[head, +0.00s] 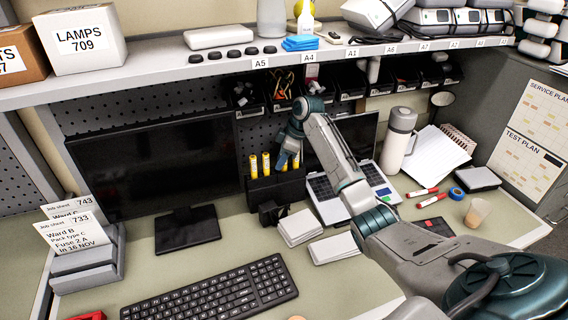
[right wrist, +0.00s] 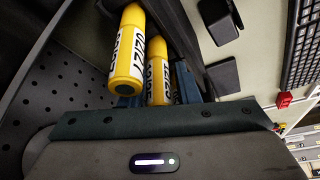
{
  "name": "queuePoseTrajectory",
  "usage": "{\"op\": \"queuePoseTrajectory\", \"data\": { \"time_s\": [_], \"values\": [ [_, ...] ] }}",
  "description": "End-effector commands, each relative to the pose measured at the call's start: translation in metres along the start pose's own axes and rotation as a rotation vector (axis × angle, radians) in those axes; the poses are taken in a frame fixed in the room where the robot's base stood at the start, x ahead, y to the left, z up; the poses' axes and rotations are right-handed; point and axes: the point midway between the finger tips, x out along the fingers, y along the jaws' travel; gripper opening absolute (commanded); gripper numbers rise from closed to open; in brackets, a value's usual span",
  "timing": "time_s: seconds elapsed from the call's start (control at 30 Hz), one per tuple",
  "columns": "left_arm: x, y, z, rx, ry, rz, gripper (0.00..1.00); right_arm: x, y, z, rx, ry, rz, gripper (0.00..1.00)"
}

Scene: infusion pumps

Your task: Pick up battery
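Several yellow batteries stand upright in a black holder (head: 275,190) in the middle of the bench; two on its left are the battery (head: 253,166) and the battery (head: 266,164). My right gripper (head: 289,158) points down over the holder's right end, at the yellow batteries there. In the right wrist view, one battery (right wrist: 158,80) with a white label lies between the dark fingers. Another battery (right wrist: 128,55) is nearer the camera, beside the left finger and partly covering it. Whether the fingers touch the battery between them is unclear. My left gripper is not in view.
A shelf (head: 150,80) with bins below it hangs over the bench. A monitor (head: 155,165) is left of the holder, a laptop (head: 350,190) right. A flask (head: 398,140) stands further right. Job sheets (head: 75,235), white boxes (head: 300,228) and a keyboard (head: 210,290) are nearer.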

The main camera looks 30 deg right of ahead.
Motion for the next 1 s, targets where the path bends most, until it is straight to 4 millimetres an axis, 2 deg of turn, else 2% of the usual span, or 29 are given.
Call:
{"op": "queuePoseTrajectory", "data": {
  "time_s": [0.03, 0.13, 0.57, 0.8, 1.0],
  "values": [
    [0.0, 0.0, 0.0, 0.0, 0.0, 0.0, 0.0, 0.0, 0.0, 0.0, 0.0, 0.0, 0.0, 0.18],
    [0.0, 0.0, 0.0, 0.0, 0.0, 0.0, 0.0, 0.0, 0.0, 0.0, 0.0, 0.0, 0.0, 0.0],
    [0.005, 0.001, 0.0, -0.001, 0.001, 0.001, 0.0, -0.004, 0.0, -0.002, 0.0, 0.0, 0.0, 0.0],
    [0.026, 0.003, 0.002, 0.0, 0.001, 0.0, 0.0, -0.029, 0.001, -0.013, -0.002, 0.003, 0.004, 0.0],
    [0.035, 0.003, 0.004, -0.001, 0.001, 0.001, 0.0, -0.037, -0.024, -0.001, -0.002, -0.002, 0.002, 0.0]
  ]
}}
